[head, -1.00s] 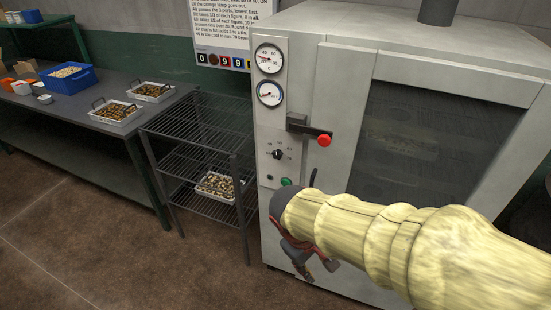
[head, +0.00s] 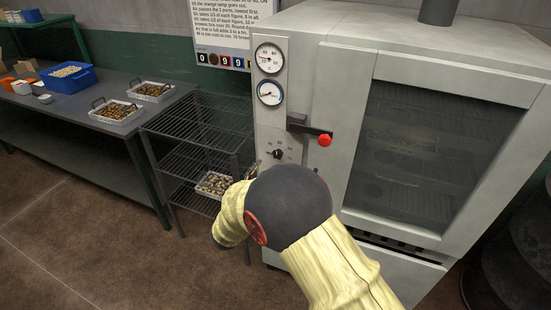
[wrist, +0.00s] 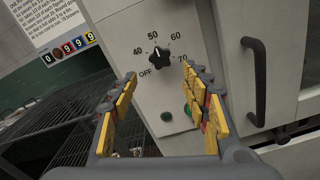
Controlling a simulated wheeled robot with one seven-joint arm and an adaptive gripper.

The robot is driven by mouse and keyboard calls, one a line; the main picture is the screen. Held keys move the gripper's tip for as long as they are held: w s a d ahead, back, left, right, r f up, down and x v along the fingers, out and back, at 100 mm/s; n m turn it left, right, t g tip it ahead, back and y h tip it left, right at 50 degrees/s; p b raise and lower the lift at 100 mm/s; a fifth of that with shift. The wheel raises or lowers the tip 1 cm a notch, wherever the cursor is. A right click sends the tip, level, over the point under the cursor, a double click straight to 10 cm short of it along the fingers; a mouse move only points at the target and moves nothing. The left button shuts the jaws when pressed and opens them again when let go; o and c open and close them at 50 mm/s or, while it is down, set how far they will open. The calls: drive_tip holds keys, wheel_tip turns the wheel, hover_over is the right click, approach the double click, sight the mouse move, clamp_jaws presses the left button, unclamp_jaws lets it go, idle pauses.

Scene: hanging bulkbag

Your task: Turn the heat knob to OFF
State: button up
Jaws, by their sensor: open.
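The heat knob (wrist: 162,57) is a black lobed knob on the pale oven's control panel. Labels OFF, 40, 50, 60 and 70 surround it, and its white mark appears to point up towards 50. It also shows in the head view (head: 278,153), just above my bent arm. My gripper (wrist: 160,75) is open and empty in the wrist view, with yellow-padded fingers spread left and right. The knob appears between and just beyond the fingertips, apart from them. In the head view my arm hides most of the gripper.
A red-ended lever (head: 325,139) juts out above and right of the knob. A black button (wrist: 166,116) and a green button (wrist: 188,108) sit below it. The dark oven door handle (wrist: 257,82) is to the right. A wire rack (head: 190,150) stands left of the oven.

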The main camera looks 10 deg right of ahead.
sight(276, 156)
drive_tip(key=b+x, duration=0.2)
drive_tip(key=x, duration=0.5)
drive_tip(key=shift+w+d+r, duration=0.15)
drive_tip(key=shift+w+d, duration=0.1)
drive_tip(key=shift+d, duration=0.1)
drive_tip(key=shift+c, duration=1.4)
drive_tip(key=c, duration=0.8)
drive_tip(key=shift+c, duration=0.4)
